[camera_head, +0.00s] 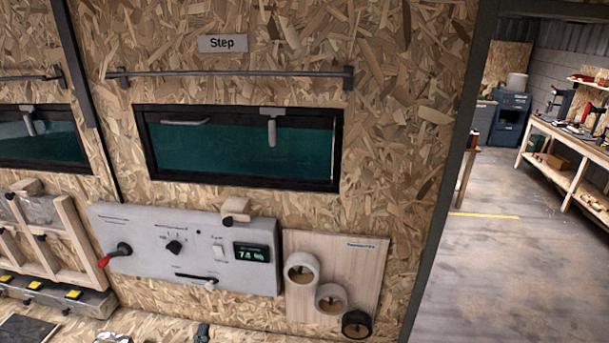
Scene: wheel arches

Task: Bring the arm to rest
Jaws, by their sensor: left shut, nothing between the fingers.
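A small dark shape at the bottom edge, left of centre, looks like the tip of my left gripper (202,333). It is shut with nothing held, low in front of the grey control panel (140,235) and apart from it. The rest of my left arm is out of the picture. My right gripper does not show.
The panel has a red-handled lever (115,254), a knob (174,247) and a lit display (252,254). Right of it, a wooden board (345,260) carries three round rings. Above is a dark-framed window (240,150) under a rail (230,73). Open floor (490,255) lies right.

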